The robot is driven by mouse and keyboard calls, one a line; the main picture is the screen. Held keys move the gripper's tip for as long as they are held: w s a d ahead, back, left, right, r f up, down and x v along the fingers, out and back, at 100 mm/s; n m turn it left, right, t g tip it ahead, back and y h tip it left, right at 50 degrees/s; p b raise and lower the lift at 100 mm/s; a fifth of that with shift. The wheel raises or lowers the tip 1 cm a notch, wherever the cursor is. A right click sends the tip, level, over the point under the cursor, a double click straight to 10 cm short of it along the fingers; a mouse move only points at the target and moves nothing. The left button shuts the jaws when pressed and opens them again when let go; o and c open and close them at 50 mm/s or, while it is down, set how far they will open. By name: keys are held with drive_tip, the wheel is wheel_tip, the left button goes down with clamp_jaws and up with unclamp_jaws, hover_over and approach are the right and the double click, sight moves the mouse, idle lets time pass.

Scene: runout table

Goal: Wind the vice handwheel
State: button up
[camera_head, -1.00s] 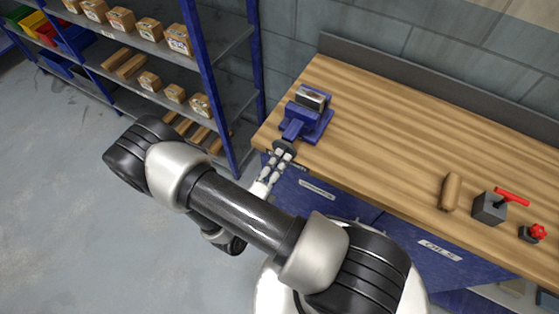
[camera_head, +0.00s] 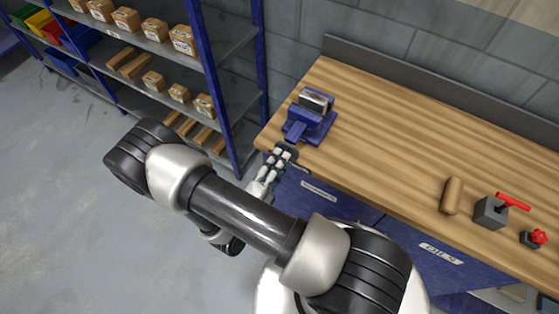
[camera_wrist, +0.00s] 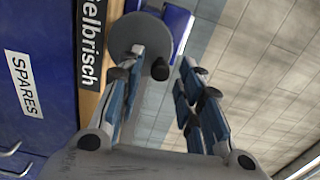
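The blue vice (camera_head: 311,122) stands on the left front corner of the wooden workbench, with a grey block in its jaws. Its dark round handwheel (camera_head: 290,150) faces out over the bench's front edge and is partly covered by my gripper (camera_head: 283,156). In the wrist view, the grey handwheel disc (camera_wrist: 132,34) shows at upper left with a dark knob (camera_wrist: 160,69) on its right side. My gripper (camera_wrist: 160,72) is open there. The knob appears between the two fingertips with gaps on both sides. The left finger overlaps the disc; I cannot tell whether it touches.
The workbench (camera_head: 380,140) is clear in the middle. A blue shelf rack (camera_head: 215,85) with boxes stands close on the left.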

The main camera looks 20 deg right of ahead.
drive_tip(key=v, duration=0.6)
drive_tip(key=shift+a, duration=0.2)
drive_tip(key=shift+s, duration=0.15)
drive_tip(key=s+d+r+m+g+y+b, duration=0.1)
drive_tip(key=s+d+r+m+g+y, duration=0.15)
drive_tip(key=r+m+g, duration=0.7)
drive_tip(key=s+d+r+m+g+y+b, duration=0.1)
drive_tip(key=s+d+r+m+g+y, duration=0.25)
drive_tip(key=m, duration=1.15)
drive_tip(key=s+a+r+m+t+y+b, duration=0.1)
drive_tip(key=s+a+r+m+t+y, duration=0.1)
drive_tip(key=r+m, duration=0.4)
drive_tip(key=s+a+r+m+t+y+b, duration=0.1)
drive_tip(key=r+m+t+y, duration=0.4)
drive_tip(key=m, duration=0.8)
drive_tip(key=shift+s+a+r+y, duration=0.5)
drive_tip(key=shift+s+a+y, duration=0.25)
drive_tip(key=shift+s, duration=0.35)
